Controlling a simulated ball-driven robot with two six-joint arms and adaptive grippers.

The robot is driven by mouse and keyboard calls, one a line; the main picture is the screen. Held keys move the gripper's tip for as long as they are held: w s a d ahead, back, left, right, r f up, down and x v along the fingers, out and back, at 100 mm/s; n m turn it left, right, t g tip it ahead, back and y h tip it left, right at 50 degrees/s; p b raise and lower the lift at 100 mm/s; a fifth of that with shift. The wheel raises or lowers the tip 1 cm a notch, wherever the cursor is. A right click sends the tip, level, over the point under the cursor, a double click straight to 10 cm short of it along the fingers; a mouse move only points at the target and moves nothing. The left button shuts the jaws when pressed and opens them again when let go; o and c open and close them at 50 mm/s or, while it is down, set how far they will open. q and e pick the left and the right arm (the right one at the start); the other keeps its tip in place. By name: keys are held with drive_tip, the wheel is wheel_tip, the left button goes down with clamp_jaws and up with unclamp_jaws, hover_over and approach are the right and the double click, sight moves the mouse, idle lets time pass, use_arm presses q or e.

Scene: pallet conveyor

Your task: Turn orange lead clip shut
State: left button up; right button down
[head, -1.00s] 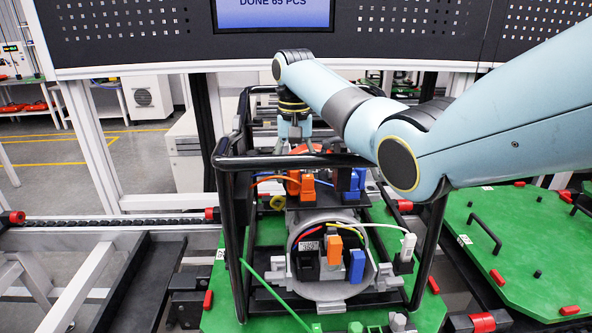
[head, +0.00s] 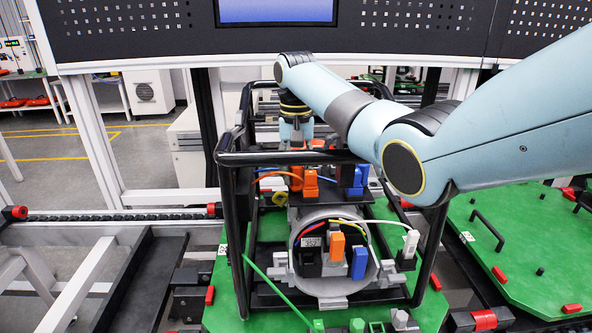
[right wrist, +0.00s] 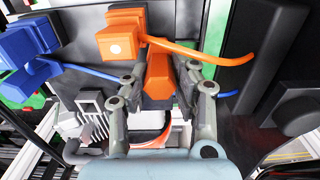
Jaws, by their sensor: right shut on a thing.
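My right gripper (head: 297,140) reaches down behind the top bar of the black frame; the bar partly hides its fingers. In the right wrist view the two grey fingers (right wrist: 160,82) stand on either side of an orange wedge-shaped piece (right wrist: 158,72) and are shut on it. This piece adjoins the orange clip block (right wrist: 122,38), from which an orange lead (right wrist: 205,52) runs to the right. In the head view the orange clip (head: 310,183) sits on the black terminal plate, with its lead curving left. The exact turn of the gripped piece is hard to tell. My left gripper is not in view.
A blue clip (head: 356,180) stands right of the orange one. The round grey housing (head: 300,284) in front holds another orange clip (head: 337,246) and a blue one (head: 359,263). The black bar frame (head: 232,240) surrounds them on the green pallet (head: 225,300).

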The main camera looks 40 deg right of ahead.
drive_tip(key=n, duration=0.6)
drive_tip(key=shift+a, duration=0.1)
drive_tip(key=n, duration=0.7)
drive_tip(key=shift+a, duration=0.1)
drive_tip(key=shift+n, duration=0.3)
idle(0.4)
drive_tip(key=c, duration=1.1)
unclamp_jaws()
wheel_tip(320, 180, up, 8)
drive_tip(key=shift+f, duration=0.25)
